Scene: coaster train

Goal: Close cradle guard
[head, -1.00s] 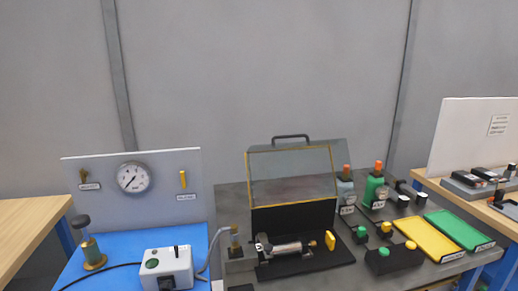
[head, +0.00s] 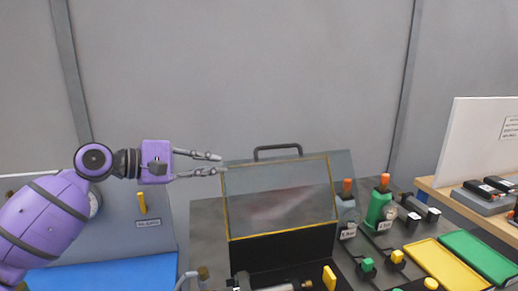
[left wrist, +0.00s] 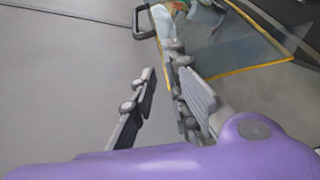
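The cradle guard (head: 280,193) is a clear panel with a yellow frame and a dark handle (head: 277,148) on its top edge. It stands raised over the black cradle base, with a silver cylinder (head: 285,287) low in front, partly cut off by the picture's bottom edge. My left gripper (head: 221,163) is open and empty, just left of the guard's upper left corner. In the left wrist view the handle (left wrist: 139,22) and the guard's clear panel (left wrist: 235,45) lie beyond the open fingers (left wrist: 172,95). My right gripper is out of view.
Right of the guard stand a green bottle (head: 380,207) and a grey bottle (head: 345,213) with orange tops. Yellow (head: 447,265) and green (head: 480,258) trays lie further right. A gauge panel (head: 155,235) stands behind my left arm. Free air lies above the guard.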

